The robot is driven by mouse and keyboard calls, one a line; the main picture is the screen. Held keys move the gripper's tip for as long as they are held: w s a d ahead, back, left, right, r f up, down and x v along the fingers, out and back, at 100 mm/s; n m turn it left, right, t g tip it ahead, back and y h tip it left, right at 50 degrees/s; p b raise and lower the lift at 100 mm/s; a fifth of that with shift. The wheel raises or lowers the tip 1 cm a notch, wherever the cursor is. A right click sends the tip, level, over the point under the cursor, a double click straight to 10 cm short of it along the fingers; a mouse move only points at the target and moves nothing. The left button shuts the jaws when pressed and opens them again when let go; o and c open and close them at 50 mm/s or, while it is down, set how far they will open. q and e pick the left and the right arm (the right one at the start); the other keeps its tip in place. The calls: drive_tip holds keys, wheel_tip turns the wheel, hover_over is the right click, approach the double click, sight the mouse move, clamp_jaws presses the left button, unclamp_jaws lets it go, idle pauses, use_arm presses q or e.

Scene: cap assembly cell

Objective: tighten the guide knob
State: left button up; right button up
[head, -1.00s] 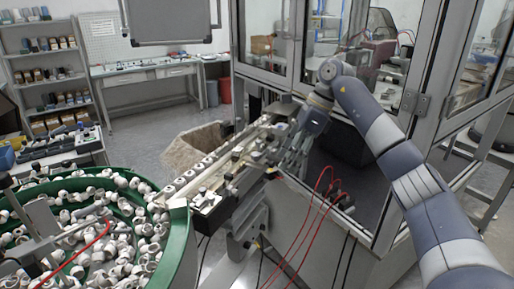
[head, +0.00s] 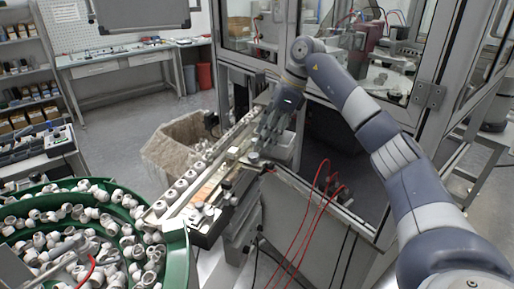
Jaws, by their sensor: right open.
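My right gripper (head: 264,142) is open, with its fingers pointing down over the far part of the feed track (head: 172,213). Small knobs and fittings sit along the track's right side. One small knob (head: 253,158) is close below the fingertips; I cannot tell whether they touch it. Another dark knob (head: 232,200) stands nearer the front of the track, clear of the gripper. I cannot tell which one is the guide knob, or how tight either is. My left gripper is not in view.
A green bowl feeder (head: 178,240) full of white caps stands at the lower left, and several caps line the track. A glass-walled machine frame (head: 425,100) stands close by my right arm. Red hoses (head: 318,205) hang below it. A lined bin (head: 165,160) stands behind the track.

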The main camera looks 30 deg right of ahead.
sight(255, 155)
drive_tip(key=x, duration=0.3)
drive_tip(key=p+x, duration=0.1)
drive_tip(key=x, duration=0.1)
drive_tip(key=shift+w, duration=0.3)
drive_tip(key=shift+a+f, duration=0.2)
drive_tip(key=shift+f, duration=0.5)
drive_tip(key=shift+w, duration=0.15)
drive_tip(key=shift+c, duration=0.4)
drive_tip(key=c, duration=0.9)
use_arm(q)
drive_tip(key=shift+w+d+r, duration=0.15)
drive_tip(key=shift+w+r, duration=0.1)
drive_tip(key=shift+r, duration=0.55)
use_arm(e)
drive_tip(key=shift+c, duration=0.3)
